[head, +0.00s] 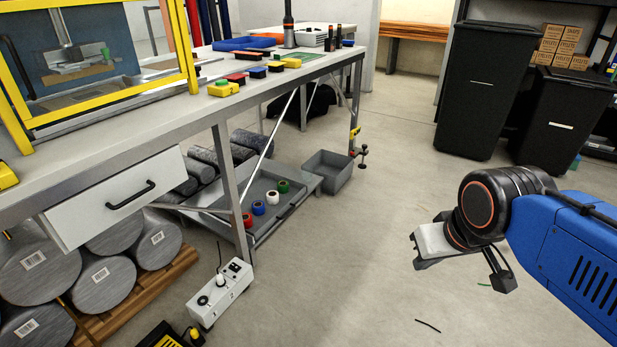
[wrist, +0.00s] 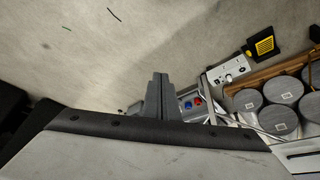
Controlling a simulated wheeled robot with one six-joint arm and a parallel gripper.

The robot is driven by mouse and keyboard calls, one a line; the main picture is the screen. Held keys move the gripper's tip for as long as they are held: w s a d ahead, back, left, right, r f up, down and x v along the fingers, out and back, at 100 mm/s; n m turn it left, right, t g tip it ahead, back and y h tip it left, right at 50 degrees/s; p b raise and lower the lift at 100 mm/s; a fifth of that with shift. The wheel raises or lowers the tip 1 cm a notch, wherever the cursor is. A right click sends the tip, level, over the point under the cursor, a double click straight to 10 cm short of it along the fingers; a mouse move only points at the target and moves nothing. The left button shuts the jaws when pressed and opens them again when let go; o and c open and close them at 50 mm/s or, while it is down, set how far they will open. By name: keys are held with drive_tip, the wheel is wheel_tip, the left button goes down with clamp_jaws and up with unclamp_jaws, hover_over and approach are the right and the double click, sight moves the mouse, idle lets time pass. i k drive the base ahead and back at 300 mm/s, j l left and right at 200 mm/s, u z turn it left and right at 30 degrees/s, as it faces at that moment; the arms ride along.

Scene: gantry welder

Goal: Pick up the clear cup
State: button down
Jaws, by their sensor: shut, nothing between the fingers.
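I cannot make out a clear cup in either view. My gripper (wrist: 159,92) shows in the wrist view with its two grey fingers together and nothing between them. In the head view the end of my arm hangs over open floor at the right, well apart from the workbench (head: 160,118). Which parts there are the fingertips is hard to tell.
The bench holds a yellow-framed enclosure (head: 110,110), small coloured blocks and a blue tray (head: 240,44). Below are a grey tray with tape rolls (head: 258,208), a grey bin (head: 327,172) and metal cylinders (head: 107,283). Black bins (head: 484,90) stand back right. Middle floor is mostly clear.

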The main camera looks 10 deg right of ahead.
sight(307, 174)
drive_tip(key=i+l+u, duration=0.1)
drive_tip(key=u, duration=0.25)
drive_tip(key=i+l+u, duration=0.1)
drive_tip(key=l+u, duration=0.4)
drive_tip(key=u, duration=0.2)
drive_tip(key=i+l+u, duration=0.1)
drive_tip(key=l+u, duration=0.2)
drive_tip(key=l, duration=0.9)
drive_tip(key=l+u, duration=0.25)
drive_tip(key=l, duration=1.8)
drive_tip(key=i+l, duration=0.1)
drive_tip(key=l, duration=0.8)
drive_tip(key=i, duration=0.35)
